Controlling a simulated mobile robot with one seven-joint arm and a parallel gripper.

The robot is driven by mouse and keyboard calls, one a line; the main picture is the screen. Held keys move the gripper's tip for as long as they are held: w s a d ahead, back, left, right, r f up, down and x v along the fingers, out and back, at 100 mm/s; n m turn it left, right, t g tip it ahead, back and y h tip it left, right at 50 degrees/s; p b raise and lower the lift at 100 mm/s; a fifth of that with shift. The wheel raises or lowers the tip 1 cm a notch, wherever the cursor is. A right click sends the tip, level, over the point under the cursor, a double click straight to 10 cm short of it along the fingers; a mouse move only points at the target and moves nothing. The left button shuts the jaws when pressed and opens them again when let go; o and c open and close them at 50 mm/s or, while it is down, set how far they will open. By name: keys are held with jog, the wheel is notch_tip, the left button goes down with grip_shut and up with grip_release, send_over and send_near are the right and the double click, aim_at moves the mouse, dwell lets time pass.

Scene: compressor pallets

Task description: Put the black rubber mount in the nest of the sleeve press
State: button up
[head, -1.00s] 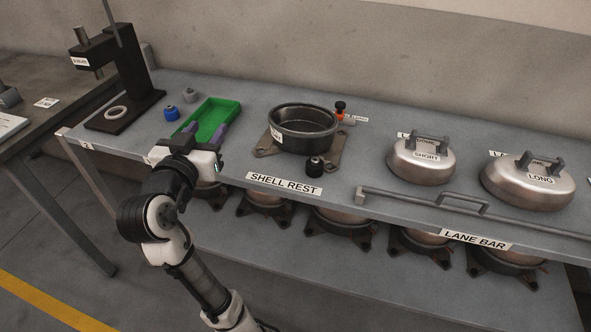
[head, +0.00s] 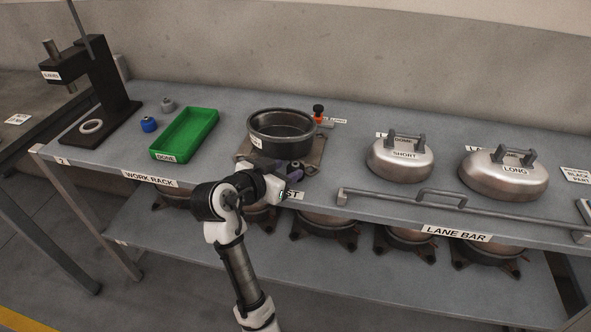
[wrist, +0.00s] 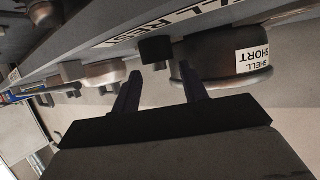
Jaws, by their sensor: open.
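The black rubber mount (wrist: 156,50) is a short dark cylinder. In the wrist view it stands ahead of my open fingers, between their lines and apart from them. In the head view it is mostly hidden by my gripper (head: 280,168), which is low at the bench's front edge before the dark shell. My gripper also shows in the wrist view (wrist: 159,80), its two fingers spread with nothing between them. The black sleeve press (head: 98,85) stands at the bench's left end. A pale ring (head: 91,126) lies on its base, where the nest appears to be.
The dark shell (head: 281,140) sits close behind my gripper. A green tray (head: 185,133), a blue mount (head: 148,124) and a grey mount (head: 167,105) lie between it and the press. Two steel domes (head: 400,162) and a lane bar (head: 400,201) are to the right.

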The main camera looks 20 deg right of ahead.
aim_at(297, 166)
jog(key=p+x, duration=0.1)
jog(key=x, duration=0.3)
jog(key=shift+w+d+f, duration=0.15)
jog(key=shift+d+f, duration=0.1)
jog(key=shift+d, duration=0.05)
jog(key=c, duration=0.7)
jog(key=shift+r, duration=0.1)
notch_tip(297, 166, up, 20)
jog(key=shift+b, duration=0.4)
